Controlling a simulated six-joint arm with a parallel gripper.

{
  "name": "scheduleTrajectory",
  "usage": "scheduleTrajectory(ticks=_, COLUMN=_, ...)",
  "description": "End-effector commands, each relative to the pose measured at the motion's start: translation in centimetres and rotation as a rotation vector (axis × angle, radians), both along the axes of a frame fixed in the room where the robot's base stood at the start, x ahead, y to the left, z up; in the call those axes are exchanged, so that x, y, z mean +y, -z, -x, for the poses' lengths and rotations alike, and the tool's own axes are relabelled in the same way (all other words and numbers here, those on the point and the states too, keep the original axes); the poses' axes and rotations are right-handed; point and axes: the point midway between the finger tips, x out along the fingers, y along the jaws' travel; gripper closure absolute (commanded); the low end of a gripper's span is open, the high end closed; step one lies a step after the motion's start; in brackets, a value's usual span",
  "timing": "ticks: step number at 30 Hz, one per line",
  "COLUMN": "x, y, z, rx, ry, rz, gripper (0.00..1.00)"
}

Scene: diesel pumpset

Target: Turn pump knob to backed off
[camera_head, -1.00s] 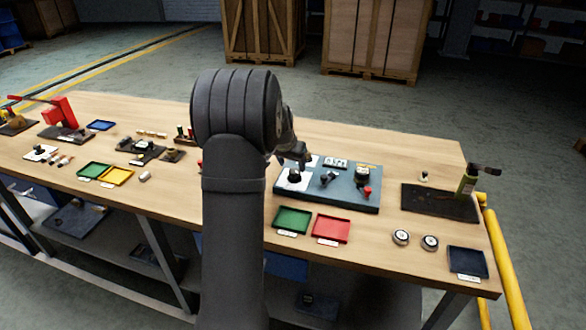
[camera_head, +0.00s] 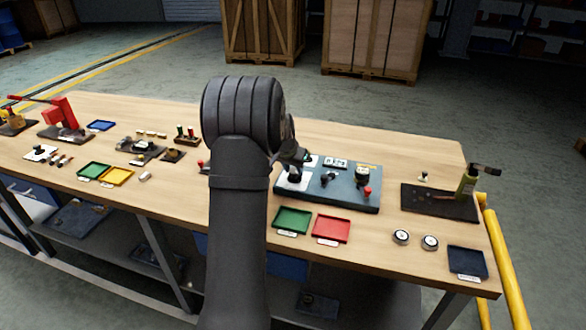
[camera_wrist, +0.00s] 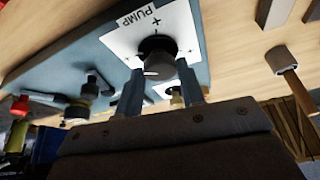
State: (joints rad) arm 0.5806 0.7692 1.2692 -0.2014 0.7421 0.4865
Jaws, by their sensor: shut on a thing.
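The pump knob (camera_wrist: 158,62) is a dark round knob with a grey end face, on a white plate (camera_wrist: 178,27) marked PUMP with a plus sign. In the wrist view, my gripper (camera_wrist: 160,76) has one finger on each side of the knob and is shut on it. In the head view, the knob (camera_head: 294,177) is small, on the left part of the blue-grey panel (camera_head: 340,200). My arm partly covers that area, and the gripper's contact with the knob is unclear there. The knob's exact pointer setting cannot be read.
The panel also carries a black control (camera_head: 328,178), a dark round part (camera_head: 362,175) and a red knob (camera_head: 367,192). A green tray (camera_head: 292,221) and a red tray (camera_head: 331,229) lie in front. Two gauges (camera_head: 401,237) sit to the right.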

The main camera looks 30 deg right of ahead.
Motion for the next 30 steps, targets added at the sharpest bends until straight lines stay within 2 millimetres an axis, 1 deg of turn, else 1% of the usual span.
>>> scheduleTrajectory(ticks=5, x=-0.03, y=0.01, z=0.10, rx=0.002, ry=-0.037, rz=-0.001, gripper=0.87)
scheduleTrajectory(ticks=11, x=-0.18, y=0.02, z=0.25, rx=0.002, ry=-0.146, rz=-0.001, gripper=0.87)
scheduleTrajectory(ticks=30, x=-0.80, y=0.06, z=0.57, rx=0.002, ry=-0.737, rz=-0.003, gripper=0.87)
